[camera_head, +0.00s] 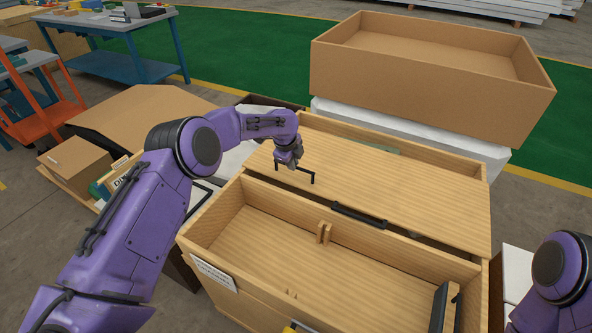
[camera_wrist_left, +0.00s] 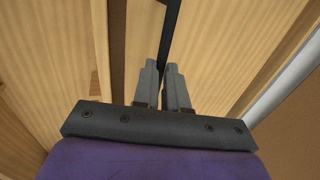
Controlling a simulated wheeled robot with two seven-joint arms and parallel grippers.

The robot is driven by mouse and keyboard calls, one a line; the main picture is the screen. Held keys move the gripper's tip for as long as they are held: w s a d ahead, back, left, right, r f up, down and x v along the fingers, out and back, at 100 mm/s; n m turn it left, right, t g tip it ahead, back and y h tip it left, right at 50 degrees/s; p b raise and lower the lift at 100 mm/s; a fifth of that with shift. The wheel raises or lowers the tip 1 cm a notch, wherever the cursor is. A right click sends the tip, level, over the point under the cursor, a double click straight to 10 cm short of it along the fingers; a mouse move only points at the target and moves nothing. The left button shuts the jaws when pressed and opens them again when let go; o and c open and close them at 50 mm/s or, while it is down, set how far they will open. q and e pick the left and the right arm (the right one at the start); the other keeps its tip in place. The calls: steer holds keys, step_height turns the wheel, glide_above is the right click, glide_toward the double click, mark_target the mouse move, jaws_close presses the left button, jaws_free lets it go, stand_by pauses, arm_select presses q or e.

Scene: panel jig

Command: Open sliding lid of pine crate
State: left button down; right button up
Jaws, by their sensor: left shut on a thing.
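The pine crate (camera_head: 237,192) stands in front of me in the head view. Its sliding lid (camera_head: 420,200) is a flat pine panel over the back part. A narrow gap behind the lid shows something green inside. The near part of the crate is uncovered. A black bar handle (camera_head: 295,173) stands on the lid's left part. My left gripper (camera_head: 289,163) is shut on this handle from above; the black bar (camera_wrist_left: 168,35) runs between the fingers (camera_wrist_left: 162,82) in the left wrist view. My right gripper is not in view.
A dark panel (camera_head: 444,307) stands in the crate's near right corner. A large open box (camera_head: 420,85) stands behind on a white base (camera_head: 430,138). Cardboard boxes (camera_head: 140,120) lie at left.

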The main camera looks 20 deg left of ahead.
arm_select(q)
steer(key=shift+w, duration=0.3)
steer(key=c, duration=1.2)
jaws_free()
steer(key=shift+o, duration=0.2)
steer(key=b+v, duration=0.1)
steer(key=v, duration=0.9)
steer(key=shift+s+r, duration=0.15)
steer(key=shift+r, duration=0.15)
